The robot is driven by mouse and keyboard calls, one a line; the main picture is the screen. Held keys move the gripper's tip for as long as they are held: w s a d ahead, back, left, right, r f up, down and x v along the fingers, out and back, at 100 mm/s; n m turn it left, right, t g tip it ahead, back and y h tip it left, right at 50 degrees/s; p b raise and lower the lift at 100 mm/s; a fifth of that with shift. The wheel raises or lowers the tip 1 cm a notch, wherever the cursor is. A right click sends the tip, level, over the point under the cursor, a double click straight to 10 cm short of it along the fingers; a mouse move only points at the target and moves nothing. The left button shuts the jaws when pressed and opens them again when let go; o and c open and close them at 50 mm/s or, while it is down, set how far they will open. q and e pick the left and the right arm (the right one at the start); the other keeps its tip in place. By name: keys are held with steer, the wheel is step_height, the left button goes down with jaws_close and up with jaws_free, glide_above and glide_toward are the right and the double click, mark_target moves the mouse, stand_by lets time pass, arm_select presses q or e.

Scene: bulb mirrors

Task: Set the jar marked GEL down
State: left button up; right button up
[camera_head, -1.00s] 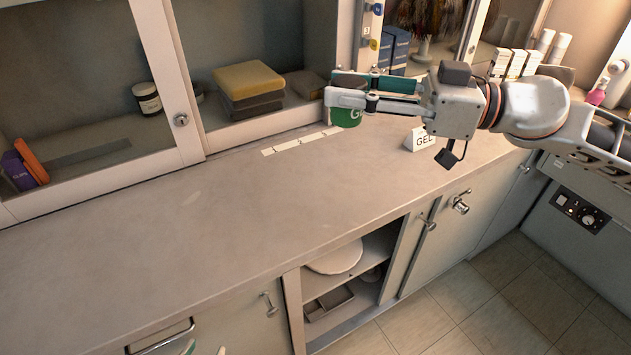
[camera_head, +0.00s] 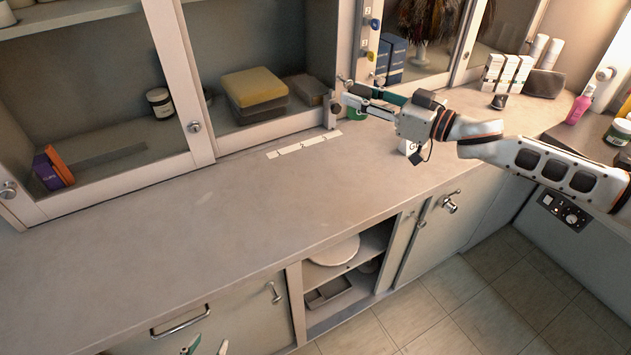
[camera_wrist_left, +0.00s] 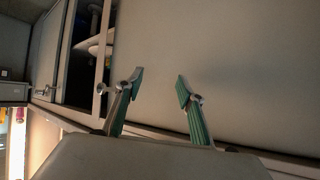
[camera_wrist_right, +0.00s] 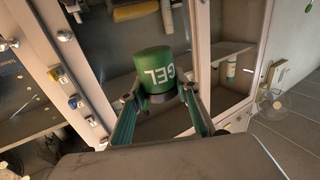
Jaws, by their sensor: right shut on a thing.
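The green jar marked GEL (camera_wrist_right: 157,72) is between the fingers of my right gripper (camera_wrist_right: 158,95), which is shut on it. I cannot tell whether the jar touches the counter.
The counter (camera_head: 200,220) is clear at the left and middle. A pale numbered strip (camera_head: 304,145) lies near the back. An open cabinet holds a stack with a yellow top (camera_head: 253,86) and a dark jar (camera_head: 160,102). White boxes (camera_head: 505,72) and a pink bottle (camera_head: 578,108) are at right.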

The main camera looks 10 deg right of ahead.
steer(key=shift+w+d+f, duration=0.3)
steer(key=shift+d+f, duration=0.2)
steer(key=shift+d, duration=0.05)
steer(key=shift+h, duration=0.3)
step_height(320, 180, down, 19)
steer(key=b, duration=0.5)
steer(key=shift+f, duration=0.55)
steer(key=shift+r, duration=0.1)
steer(key=shift+f, duration=0.25)
steer(key=o, duration=0.9)
steer(key=shift+o, duration=1.1)
